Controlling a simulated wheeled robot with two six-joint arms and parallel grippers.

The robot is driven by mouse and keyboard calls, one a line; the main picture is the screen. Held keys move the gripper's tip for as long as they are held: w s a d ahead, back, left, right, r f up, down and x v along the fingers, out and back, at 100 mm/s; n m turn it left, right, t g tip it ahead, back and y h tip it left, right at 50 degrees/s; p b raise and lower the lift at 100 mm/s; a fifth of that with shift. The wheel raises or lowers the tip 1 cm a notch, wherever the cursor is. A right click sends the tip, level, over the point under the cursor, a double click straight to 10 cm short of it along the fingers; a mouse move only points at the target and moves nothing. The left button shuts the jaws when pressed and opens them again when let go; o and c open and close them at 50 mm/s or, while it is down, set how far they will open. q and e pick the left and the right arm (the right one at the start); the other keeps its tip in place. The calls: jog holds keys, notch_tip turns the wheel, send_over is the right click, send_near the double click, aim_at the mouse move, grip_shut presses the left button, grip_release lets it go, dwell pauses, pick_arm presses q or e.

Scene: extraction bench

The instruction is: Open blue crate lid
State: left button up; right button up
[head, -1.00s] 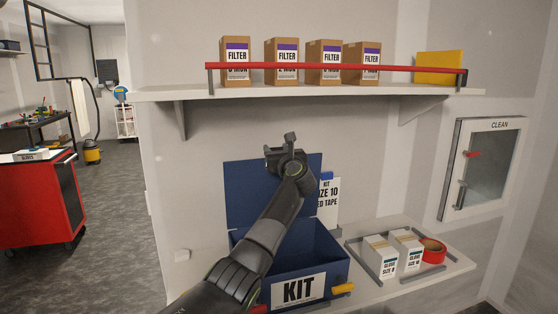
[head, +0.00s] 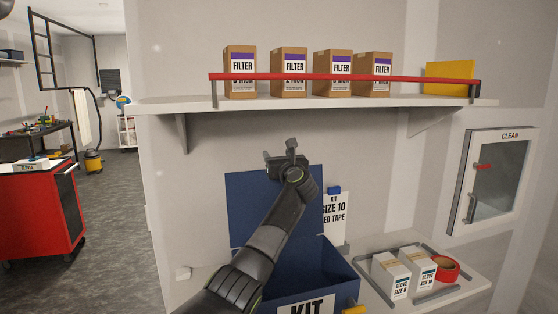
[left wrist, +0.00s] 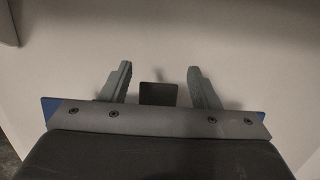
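The blue crate (head: 318,277), marked KIT, stands on the lower shelf, with its inside partly visible. Its blue lid (head: 248,205) stands raised upright at the back against the wall side. My left gripper (head: 287,158) is in front of the lid's top edge in the head view, with my arm covering part of the lid and crate. In the left wrist view its two fingers (left wrist: 160,78) are apart with nothing between them, facing the pale wall. Strips of blue show at both sides behind the gripper's mount. My right gripper is not in view.
Glove boxes (head: 391,274) and red tape (head: 446,268) sit in a tray to the right. An upper shelf (head: 330,102) with filter boxes and a red rail (head: 345,78) overhangs.

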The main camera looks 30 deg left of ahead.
pick_arm(q)
jog(key=shift+o, duration=1)
jog(key=shift+f, duration=0.25)
jog(key=shift+d+f, duration=0.1)
jog(key=shift+f, duration=0.05)
jog(key=b+v, duration=0.6)
jog(key=v, duration=1.1)
jog(key=shift+s+d, duration=0.1)
jog(key=shift+s, duration=0.05)
